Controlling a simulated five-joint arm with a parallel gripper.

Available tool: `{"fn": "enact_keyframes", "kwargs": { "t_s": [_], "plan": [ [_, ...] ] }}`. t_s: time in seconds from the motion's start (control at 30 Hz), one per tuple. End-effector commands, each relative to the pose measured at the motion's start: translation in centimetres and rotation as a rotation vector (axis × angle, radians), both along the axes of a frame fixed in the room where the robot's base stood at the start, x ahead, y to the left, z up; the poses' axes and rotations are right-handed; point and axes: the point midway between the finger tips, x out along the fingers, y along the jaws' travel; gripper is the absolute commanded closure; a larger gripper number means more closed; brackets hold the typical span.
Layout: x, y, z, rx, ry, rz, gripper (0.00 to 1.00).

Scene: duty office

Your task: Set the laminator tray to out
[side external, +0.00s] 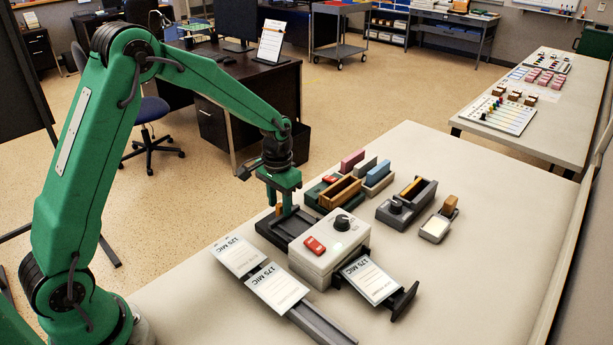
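The laminator (328,250) is a pale grey box with a red switch (315,245) and a black knob (343,222) on top. At its front right side a dark tray with an upright end plate (404,301) sticks out, bearing a sheet marked 175 MIC (373,280). At its back left side lies a dark, shallow tray-like piece (291,228). My green gripper (284,212) points down over the far end of that piece, beside a small tan part (279,210). Whether it touches or grips this part, and its finger gap, cannot be made out.
Cards marked 125 MIC (239,256) and 175 MIC (276,286) lie left of the laminator, by a grey rail (322,327). Behind stand holders with coloured blocks (352,160), a dark box with a knob (407,203) and a small pad holder (436,228). The table's right side is clear.

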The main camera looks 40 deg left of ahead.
Motion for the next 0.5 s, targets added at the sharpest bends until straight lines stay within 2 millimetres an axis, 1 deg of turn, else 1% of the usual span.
{"fn": "enact_keyframes", "kwargs": {
  "t_s": [0.03, 0.17, 0.37, 0.5],
  "plan": [
    [0.00, 0.00, 0.01, 0.000, 0.000, 0.000, 0.74],
    [0.00, 0.00, 0.02, 0.000, 0.000, 0.000, 0.99],
    [0.00, 0.04, 0.03, 0.000, 0.000, 0.000, 1.00],
    [0.03, 0.91, 0.04, 0.000, 0.000, 0.002, 1.00]
  ]
}}
